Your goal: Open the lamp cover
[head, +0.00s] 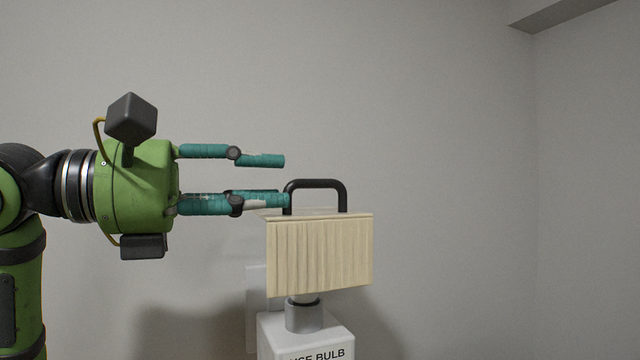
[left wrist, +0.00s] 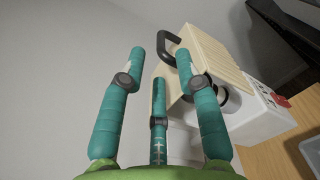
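The lamp cover (head: 320,255) is a cream, ribbed box with a black loop handle (head: 316,183) on its top. It sits over a grey metal neck on a white lamp base (head: 275,335) lettered "USE BULB". My left gripper (head: 275,180) comes in from the left with its teal fingers spread. Its lower fingers reach the left side of the handle; I cannot tell if they touch it. In the left wrist view the cover (left wrist: 222,55) and handle (left wrist: 165,42) lie just beyond the open fingers, with nothing between them. My right gripper is not in view.
A plain grey wall stands behind the lamp, with a corner at the right. In the left wrist view a wooden surface (left wrist: 270,160) and a dark object (left wrist: 285,45) show at the right. The space right of the lamp looks clear.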

